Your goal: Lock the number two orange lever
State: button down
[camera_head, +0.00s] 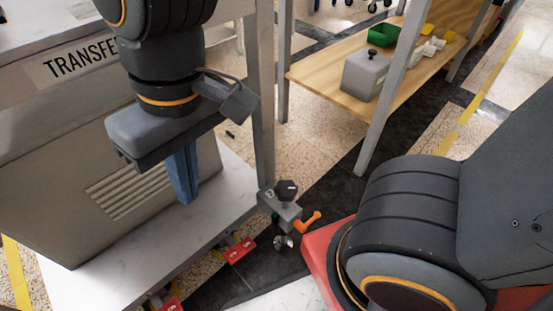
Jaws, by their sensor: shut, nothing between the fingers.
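An orange lever (310,221) sticks out to the right from a small grey block (284,209) with a black knob on top. The block is beside the foot of a grey post, at the corner of the white bench. A small mark on the block is too small to read, so I cannot tell if this is number two. My gripper (186,197) hangs to the left, above the white surface, clear of the lever. Its blue fingers are together and empty, pointing down.
Red tags (240,250) hang along the white bench edge (205,245). A grey cabinet (90,180) marked "TRANSFE" stands behind my gripper. A wooden shelf (330,75) holds a green bin (384,34) and a grey box (364,75). My own arm link fills the lower right.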

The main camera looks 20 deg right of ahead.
aim_at(311, 221)
jog(key=u, duration=2.25)
jog(key=k, duration=0.95)
jog(key=z, duration=1.5)
jog(key=i, duration=0.5)
jog(key=u, duration=0.7)
